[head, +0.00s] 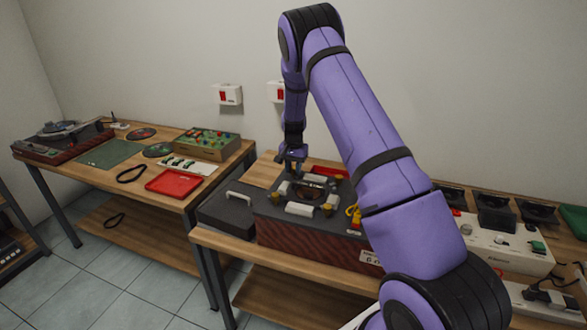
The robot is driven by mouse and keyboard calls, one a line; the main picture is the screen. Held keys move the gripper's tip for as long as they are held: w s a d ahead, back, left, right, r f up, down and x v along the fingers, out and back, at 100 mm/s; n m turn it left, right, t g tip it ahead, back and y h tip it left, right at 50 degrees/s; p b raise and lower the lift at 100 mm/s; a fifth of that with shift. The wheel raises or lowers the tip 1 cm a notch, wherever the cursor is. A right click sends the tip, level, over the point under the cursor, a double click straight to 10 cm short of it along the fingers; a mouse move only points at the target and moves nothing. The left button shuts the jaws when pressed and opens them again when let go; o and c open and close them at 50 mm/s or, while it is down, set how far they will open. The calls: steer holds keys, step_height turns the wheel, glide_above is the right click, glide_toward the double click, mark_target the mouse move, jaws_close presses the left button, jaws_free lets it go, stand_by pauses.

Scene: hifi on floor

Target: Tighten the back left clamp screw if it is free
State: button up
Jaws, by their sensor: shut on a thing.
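A dark speaker box (345,228) with a maroon front stands on the wooden bench, its top facing up. A round driver (309,190) sits in the top, with pale blocks and brass-coloured clamp screws around it. One screw (275,198) shows at the front left and another (327,209) at the front right. My gripper (291,162) points down at the back left of the driver. It is shut on what appears to be the back left clamp screw, which its fingers hide. I cannot see how tight that screw is.
A dark grey lid or panel with a pale handle (239,195) lies left of the box. A yellow item (353,214) is at its right. A white unit (505,244) stands further right. A left table holds a red tray (175,183) and a turntable (62,138).

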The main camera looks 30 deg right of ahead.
mark_target(293, 168)
steer(key=shift+m, duration=0.3)
steer(key=o, duration=0.9)
step_height(293, 168, up, 11)
steer(key=shift+f, duration=0.1)
stand_by(0.6)
